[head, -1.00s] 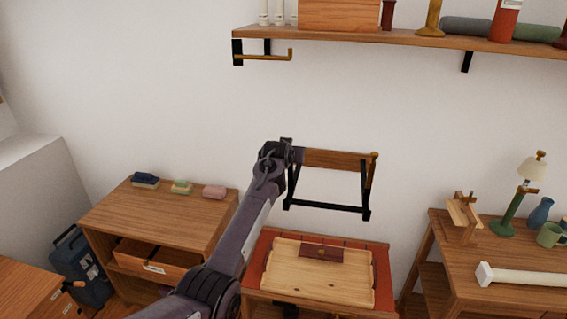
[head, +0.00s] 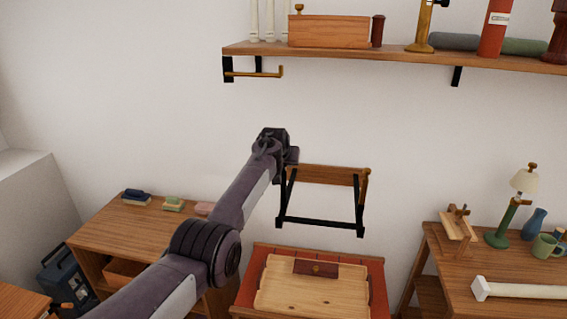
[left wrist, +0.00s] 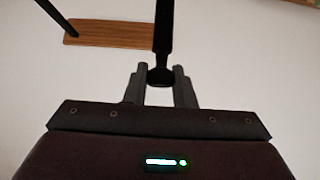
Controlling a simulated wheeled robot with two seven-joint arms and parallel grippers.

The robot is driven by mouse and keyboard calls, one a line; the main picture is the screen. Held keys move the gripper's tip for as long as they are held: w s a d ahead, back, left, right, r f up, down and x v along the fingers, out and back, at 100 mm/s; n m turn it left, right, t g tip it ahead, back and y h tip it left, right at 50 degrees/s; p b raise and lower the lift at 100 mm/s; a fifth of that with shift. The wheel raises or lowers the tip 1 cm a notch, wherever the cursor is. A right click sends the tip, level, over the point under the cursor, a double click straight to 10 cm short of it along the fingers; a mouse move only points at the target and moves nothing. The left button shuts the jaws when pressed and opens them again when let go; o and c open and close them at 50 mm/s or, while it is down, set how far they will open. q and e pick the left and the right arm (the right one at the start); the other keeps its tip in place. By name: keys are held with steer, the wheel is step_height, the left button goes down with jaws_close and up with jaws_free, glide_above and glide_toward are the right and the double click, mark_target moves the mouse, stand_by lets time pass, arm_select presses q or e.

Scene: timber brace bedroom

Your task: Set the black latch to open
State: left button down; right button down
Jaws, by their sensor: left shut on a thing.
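A wooden flap (head: 335,175) with a black metal frame (head: 320,223) hangs on the wall in the head view. My left gripper (head: 292,156) is at the upper left corner of this flap. In the left wrist view its two fingers (left wrist: 160,85) are shut on the rounded end of a black bar (left wrist: 162,40), which I take to be the black latch. The bar runs from between the fingers to the top of the picture. In the head view my gripper and arm hide the latch. My right gripper is not in view.
A long shelf (head: 400,55) with boxes and bottles is above. Below stands a red-topped table (head: 378,285) bearing a pale wooden board (head: 312,290). A desk with a lamp (head: 522,182) is on the right, a cabinet (head: 120,225) on the left. The wall between is clear.

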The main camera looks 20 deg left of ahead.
arm_select(q)
steer(key=shift+s+f, duration=0.1)
steer(key=shift+f, duration=0.3)
steer(key=c, duration=1.5)
jaws_free()
steer(key=shift+o, duration=1.1)
steer(key=shift+w, duration=0.3)
steer(key=shift+s+r, duration=0.2)
steer(key=shift+r, duration=0.1)
steer(key=b+v, duration=0.2)
steer(key=v, duration=0.5)
steer(key=shift+b, duration=0.35)
steer(key=shift+s, duration=0.1)
